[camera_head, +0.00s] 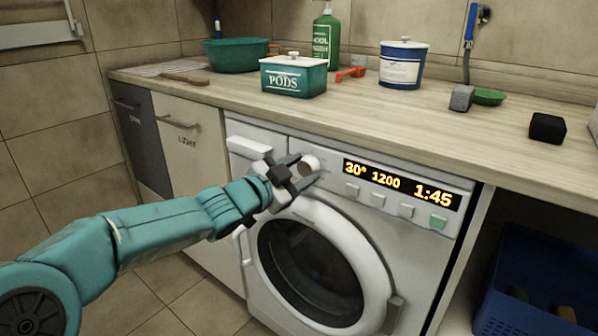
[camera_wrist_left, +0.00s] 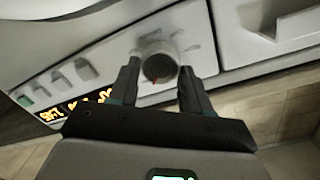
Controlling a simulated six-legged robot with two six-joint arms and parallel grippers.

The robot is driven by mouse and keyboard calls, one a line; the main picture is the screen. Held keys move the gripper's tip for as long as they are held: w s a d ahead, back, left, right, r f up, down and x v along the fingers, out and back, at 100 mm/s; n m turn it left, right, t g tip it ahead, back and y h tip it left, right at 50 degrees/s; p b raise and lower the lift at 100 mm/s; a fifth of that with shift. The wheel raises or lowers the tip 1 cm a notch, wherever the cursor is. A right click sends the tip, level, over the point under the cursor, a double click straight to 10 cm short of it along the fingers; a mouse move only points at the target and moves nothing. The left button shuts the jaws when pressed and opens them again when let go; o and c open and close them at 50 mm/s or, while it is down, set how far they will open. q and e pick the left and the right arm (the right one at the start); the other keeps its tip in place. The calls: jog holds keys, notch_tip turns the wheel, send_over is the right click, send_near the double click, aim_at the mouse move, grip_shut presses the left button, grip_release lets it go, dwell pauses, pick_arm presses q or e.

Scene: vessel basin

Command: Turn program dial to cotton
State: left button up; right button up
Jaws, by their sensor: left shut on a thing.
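The washing machine (camera_head: 235,155) stands under the wooden counter. Its program dial (camera_head: 309,165) is a round light knob on the front panel, left of the lit display (camera_head: 400,186), which reads 30°, 1200 and 1:45. My left gripper (camera_head: 302,170) is at the dial, with its fingers on either side of it. In the left wrist view the dial (camera_wrist_left: 158,62) sits between the two fingertips, with a small red mark on its face. The gripper is shut on the dial. The labels around the dial are too small to read. My right gripper is not in view.
Several buttons (camera_head: 378,200) sit below the display. The round door (camera_head: 310,265) is shut beneath the dial. On the counter stand a teal pods box (camera_head: 294,78), a green bottle, a blue tub (camera_head: 402,68) and a teal basin (camera_head: 235,56). A blue crate (camera_head: 535,275) is at lower right.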

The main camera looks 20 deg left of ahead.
pick_arm(q)
jog(key=o, duration=1.1)
jog(key=shift+c, duration=0.2)
jog(key=f+p+v, duration=0.1)
jog(key=p+v, duration=0.2)
jog(key=v, duration=1.3)
jog(key=shift+s+r+p, duration=0.2)
jog(key=shift+r+p, duration=0.15)
jog(key=shift+r, duration=0.05)
